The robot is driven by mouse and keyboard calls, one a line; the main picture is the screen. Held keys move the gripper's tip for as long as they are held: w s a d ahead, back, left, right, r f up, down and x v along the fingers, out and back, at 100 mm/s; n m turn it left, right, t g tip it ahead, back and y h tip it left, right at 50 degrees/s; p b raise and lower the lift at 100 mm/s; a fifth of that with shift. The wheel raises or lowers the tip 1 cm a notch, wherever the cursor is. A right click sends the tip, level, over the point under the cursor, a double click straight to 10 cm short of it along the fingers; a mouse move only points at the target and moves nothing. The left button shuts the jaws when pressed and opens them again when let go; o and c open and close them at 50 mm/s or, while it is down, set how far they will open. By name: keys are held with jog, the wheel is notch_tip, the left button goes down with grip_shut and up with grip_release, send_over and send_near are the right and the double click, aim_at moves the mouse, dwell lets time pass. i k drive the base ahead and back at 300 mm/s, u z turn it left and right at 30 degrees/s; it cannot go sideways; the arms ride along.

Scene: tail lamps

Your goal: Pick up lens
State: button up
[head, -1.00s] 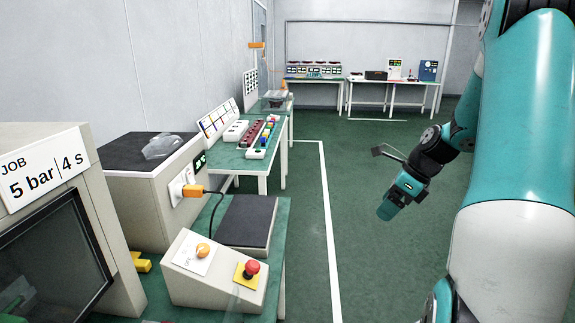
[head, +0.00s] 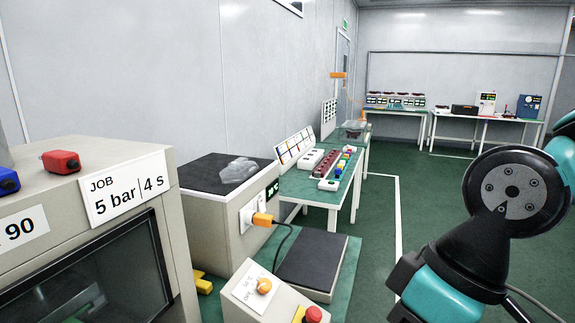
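A clear, shiny moulded piece, which looks like the lens (head: 238,170), lies on the black top of a beige box (head: 211,215) left of centre in the head view. Its exact outline is hard to make out.
A beige machine (head: 120,250) with a dark window fills the left front. A control box with a red button (head: 313,315) and a black-topped block (head: 312,260) stand on a green bench. A table of coloured parts (head: 340,172) stands behind. Floor right of the white line is clear.

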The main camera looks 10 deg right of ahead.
aim_at(237, 171)
jog(key=z, duration=0.85)
jog(key=i, duration=1.95)
jog(key=u, duration=2.55)
